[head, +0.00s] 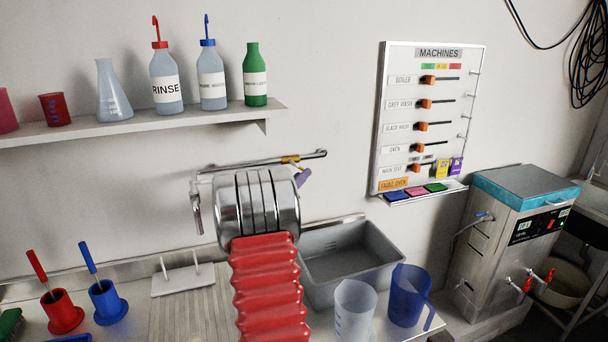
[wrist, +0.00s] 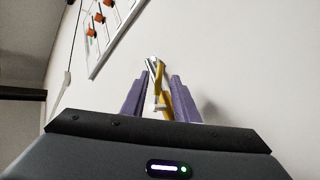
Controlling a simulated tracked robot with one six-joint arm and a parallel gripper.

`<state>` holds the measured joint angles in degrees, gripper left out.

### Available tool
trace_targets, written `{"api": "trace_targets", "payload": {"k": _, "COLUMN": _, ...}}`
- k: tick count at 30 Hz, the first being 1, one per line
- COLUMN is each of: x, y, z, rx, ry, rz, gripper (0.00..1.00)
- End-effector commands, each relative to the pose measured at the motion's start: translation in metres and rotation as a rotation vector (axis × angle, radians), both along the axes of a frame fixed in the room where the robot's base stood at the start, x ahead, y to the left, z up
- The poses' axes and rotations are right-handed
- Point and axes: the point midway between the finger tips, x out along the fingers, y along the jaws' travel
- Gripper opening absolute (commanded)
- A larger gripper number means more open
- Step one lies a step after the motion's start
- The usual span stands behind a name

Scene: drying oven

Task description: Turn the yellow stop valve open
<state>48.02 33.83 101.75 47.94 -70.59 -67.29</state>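The yellow stop valve (head: 290,159) sits on the chrome wall pipe (head: 250,164) above the sink, near the pipe's right end. My gripper (head: 302,177) is close below the valve in the head view, with a purple finger showing; my arm hides the rest. In the wrist view, the two purple fingers of my gripper (wrist: 160,77) stand apart, one on each side of the yellow valve handle (wrist: 162,97). The handle lies between them, with pale gaps visible beside it. I cannot see clear contact with either finger.
A grey sink (head: 350,258) is below the pipe, with a clear beaker (head: 354,308) and a blue jug (head: 407,296) in front. A bottle shelf (head: 150,125) is at upper left. The machines board (head: 427,115) hangs to the right.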

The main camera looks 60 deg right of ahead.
Motion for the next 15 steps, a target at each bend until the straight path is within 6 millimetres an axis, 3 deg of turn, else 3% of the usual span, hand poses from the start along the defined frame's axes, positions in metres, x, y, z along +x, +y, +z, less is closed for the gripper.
{"api": "trace_targets", "payload": {"k": 15, "x": 0.006, "y": 0.085, "z": -0.018, "rx": 0.001, "ry": 0.001, "rz": 0.003, "gripper": 0.27}}
